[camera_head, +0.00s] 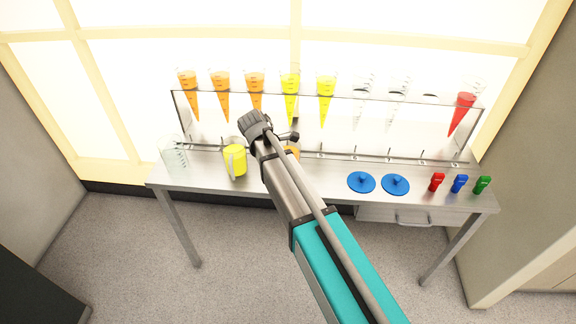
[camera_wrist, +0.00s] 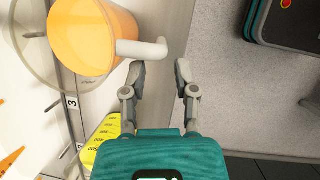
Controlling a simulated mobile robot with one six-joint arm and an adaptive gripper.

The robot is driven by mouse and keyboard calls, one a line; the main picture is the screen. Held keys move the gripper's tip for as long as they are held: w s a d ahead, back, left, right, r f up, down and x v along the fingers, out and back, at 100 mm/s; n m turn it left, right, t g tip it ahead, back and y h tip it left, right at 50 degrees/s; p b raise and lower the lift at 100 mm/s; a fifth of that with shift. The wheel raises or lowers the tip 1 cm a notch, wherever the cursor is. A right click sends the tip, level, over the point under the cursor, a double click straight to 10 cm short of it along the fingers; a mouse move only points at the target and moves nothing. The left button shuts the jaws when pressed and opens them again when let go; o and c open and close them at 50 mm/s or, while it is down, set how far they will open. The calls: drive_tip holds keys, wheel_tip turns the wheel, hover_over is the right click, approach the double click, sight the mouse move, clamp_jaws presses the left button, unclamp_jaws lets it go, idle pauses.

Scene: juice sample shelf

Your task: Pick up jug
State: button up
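An orange jug (camera_wrist: 88,38) with a pale handle (camera_wrist: 143,48) fills the upper left of the wrist view, seen from above. My gripper (camera_wrist: 160,72) is open and empty, its two fingers apart just short of the handle's outer end. In the head view the orange jug (camera_head: 292,152) is mostly hidden behind my arm. A yellow jug (camera_head: 235,160) with a handle and a clear jug (camera_head: 174,153) stand on the table to its left. In the head view my gripper is largely hidden by the arm.
A metal table (camera_head: 330,184) bears a rack (camera_head: 340,97) of orange, yellow, clear and red cones at the back. Two blue discs (camera_head: 361,182) and red, blue and green clips (camera_head: 460,184) lie to the right. A yellow item with printed marks (camera_wrist: 104,137) is beside my gripper.

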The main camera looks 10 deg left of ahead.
idle(0.4)
drive_tip(key=shift+b+x, duration=2.4)
drive_tip(key=shift+x, duration=0.2)
clamp_jaws()
